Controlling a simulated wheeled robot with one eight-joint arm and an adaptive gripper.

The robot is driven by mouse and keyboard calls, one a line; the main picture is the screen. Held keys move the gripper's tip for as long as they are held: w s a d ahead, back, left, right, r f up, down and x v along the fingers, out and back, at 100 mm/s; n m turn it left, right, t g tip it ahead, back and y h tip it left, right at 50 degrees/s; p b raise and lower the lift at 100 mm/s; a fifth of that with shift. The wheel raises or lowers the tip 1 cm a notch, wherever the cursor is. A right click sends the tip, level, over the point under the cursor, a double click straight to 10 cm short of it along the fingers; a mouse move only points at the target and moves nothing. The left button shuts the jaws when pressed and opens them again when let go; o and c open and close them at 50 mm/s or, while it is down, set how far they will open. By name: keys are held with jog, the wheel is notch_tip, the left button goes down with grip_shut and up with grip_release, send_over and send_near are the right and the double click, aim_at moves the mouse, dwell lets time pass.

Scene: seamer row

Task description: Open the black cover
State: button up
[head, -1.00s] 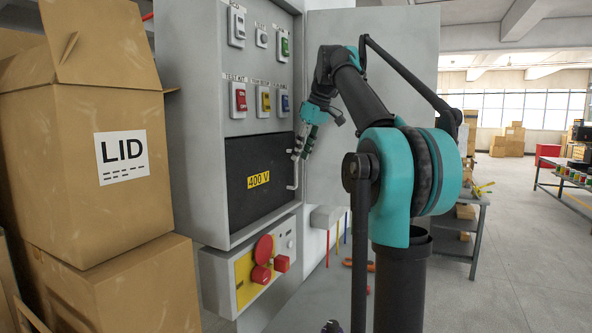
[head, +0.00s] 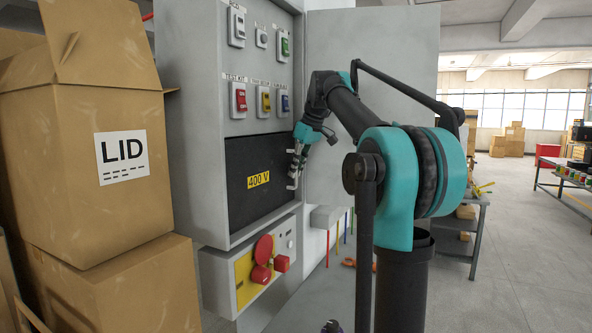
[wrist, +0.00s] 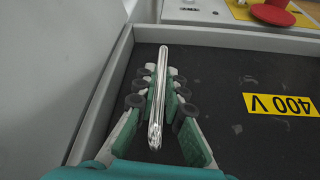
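The black cover (head: 228,183) is a dark panel with a yellow 400 V label, set in the lower part of a grey cabinet. It looks closed. It also shows in the wrist view (wrist: 251,70), where the label is upside down. A shiny bar handle (wrist: 159,92) stands along the cover's side edge. In the head view this is the right edge, and my gripper (head: 294,180) hides most of the handle. My gripper (wrist: 160,73) has its fingers on either side of the bar, with small gaps showing. Contact with the bar is not clear.
Switches (head: 239,98) sit above the cover. A box with a red mushroom button (head: 263,250) is below it. An open grey cabinet door (head: 330,50) stands behind my arm. Cardboard boxes (head: 70,200) crowd the left. Open floor lies at the right.

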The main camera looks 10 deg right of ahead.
grip_shut()
jog(key=s+d+m+t+h, duration=0.1)
jog(key=s+d+m, duration=0.2)
jog(key=s+d, duration=0.35)
jog(key=s+d+m+h, duration=0.1)
jog(key=s+d+m, duration=0.25)
jog(key=s, duration=0.55)
jog(key=s+a+m+h, duration=0.2)
jog(key=s+m, duration=0.2)
jog(key=s, duration=1.5)
jog(key=shift+s+a, duration=0.15)
jog(key=shift+s, duration=0.1)
jog(key=shift+m, duration=0.25)
jog(key=o, duration=0.7)
grip_release()
